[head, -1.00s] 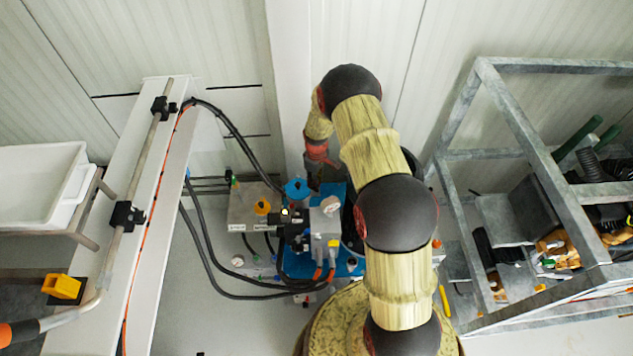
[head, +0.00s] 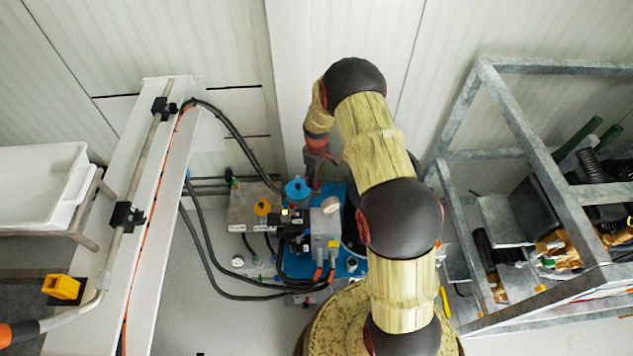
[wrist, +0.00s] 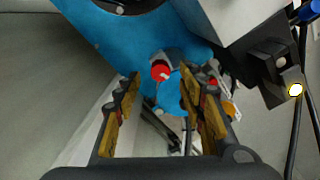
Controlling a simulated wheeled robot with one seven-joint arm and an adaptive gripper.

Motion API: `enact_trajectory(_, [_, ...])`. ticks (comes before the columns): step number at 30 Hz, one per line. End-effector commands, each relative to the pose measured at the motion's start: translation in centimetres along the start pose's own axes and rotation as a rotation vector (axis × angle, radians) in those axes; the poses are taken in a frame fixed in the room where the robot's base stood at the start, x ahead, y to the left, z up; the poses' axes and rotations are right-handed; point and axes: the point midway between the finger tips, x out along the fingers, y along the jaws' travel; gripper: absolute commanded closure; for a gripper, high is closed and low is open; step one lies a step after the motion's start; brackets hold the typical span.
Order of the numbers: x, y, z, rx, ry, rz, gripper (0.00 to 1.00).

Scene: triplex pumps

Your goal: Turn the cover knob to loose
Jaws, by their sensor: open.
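A round red knob (wrist: 160,71) with a pale pointer mark sits by the blue plate (wrist: 115,45) of the pump unit in the wrist view. No label is readable there, so I cannot confirm it is the cover knob. My gripper (wrist: 160,84) is open, with yellow-padded fingers left and right of the knob in the picture. The knob appears beyond the fingertips; contact is not visible. In the head view my gripper (head: 314,178) points down at the back of the pump unit (head: 318,225), right of a blue cap (head: 297,189). The red knob cannot be made out there.
A dark block (wrist: 275,70) with a cable stands at the right in the wrist view. Black hoses (head: 215,270) loop left of the pump. A metal-framed rack (head: 530,130) stands right, a white beam (head: 150,220) left.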

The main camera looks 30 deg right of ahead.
Motion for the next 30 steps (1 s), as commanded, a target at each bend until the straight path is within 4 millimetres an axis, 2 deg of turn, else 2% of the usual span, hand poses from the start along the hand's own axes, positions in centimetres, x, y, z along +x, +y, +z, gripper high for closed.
enact_trajectory(1, [-1.2, 0.1, -0.1, 0.000, 0.003, 0.002, 0.60])
enact_trajectory(6, [-4.8, 0.1, -0.1, 0.000, 0.003, 0.003, 0.60])
enact_trajectory(12, [-7.7, 0.0, -0.1, 0.000, 0.001, 0.001, 0.60])
enact_trajectory(18, [-8.8, 0.0, 0.0, 0.000, -0.001, -0.001, 0.60])
enact_trajectory(30, [-8.9, 0.0, 0.0, 0.000, 0.000, 0.000, 0.60])
